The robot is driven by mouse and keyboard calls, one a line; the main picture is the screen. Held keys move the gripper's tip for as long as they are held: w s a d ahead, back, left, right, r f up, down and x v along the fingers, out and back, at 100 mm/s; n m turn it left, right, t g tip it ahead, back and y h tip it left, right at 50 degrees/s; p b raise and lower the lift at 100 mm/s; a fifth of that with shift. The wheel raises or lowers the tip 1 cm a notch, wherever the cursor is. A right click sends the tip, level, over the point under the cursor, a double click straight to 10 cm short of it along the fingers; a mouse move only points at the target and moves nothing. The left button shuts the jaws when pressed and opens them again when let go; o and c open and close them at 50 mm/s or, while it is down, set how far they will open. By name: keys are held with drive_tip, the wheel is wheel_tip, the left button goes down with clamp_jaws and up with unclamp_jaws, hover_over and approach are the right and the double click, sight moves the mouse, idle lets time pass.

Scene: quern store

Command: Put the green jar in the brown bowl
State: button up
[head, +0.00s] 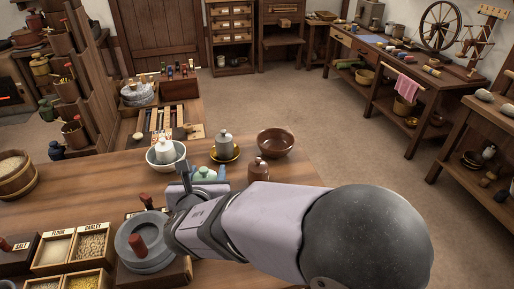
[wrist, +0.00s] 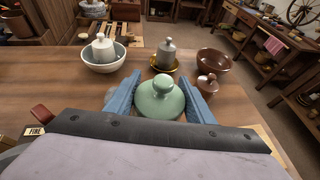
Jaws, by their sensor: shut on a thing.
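The green jar (wrist: 160,101) has a round knob on its lid and sits between the two blue fingers of my gripper (wrist: 160,104), which is shut on it. In the head view the jar (head: 205,173) shows only in part behind my arm. I cannot tell whether its base touches the table. The brown bowl (head: 275,142) stands at the table's far right, beyond the jar and apart from it. It also shows in the wrist view (wrist: 214,62) and looks empty.
A white bowl (head: 154,158) holding a white jar, a grey jar (head: 223,144) on a yellow saucer, and a small brown jar (head: 258,170) stand near my gripper. The brown jar is close to the brown bowl. A quern (head: 128,247) and grain boxes (head: 52,248) are at the front left.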

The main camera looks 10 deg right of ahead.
drive_tip(key=w+d+r+m+g+h+p, duration=0.1)
drive_tip(key=w+d+r, duration=0.1)
drive_tip(key=w+d, duration=0.35)
drive_tip(key=w+d+r+m+h+p, duration=0.1)
drive_tip(key=w+d+h, duration=0.15)
drive_tip(key=w, duration=0.65)
drive_tip(key=w+d+r+m+g+h+p, duration=0.1)
drive_tip(key=w+d, duration=0.4)
drive_tip(key=d, duration=0.3)
drive_tip(key=w+d+r+m+p, duration=0.1)
drive_tip(key=w+d, duration=0.4)
drive_tip(key=d, duration=0.3)
wheel_tip(320, 180, down, 10)
drive_tip(key=b, duration=0.1)
drive_tip(key=shift+w, duration=0.15)
drive_tip(key=shift+f+b, duration=0.55)
drive_tip(key=shift+b, duration=0.3)
drive_tip(key=o, duration=1.1)
drive_tip(key=shift+o, duration=1.2)
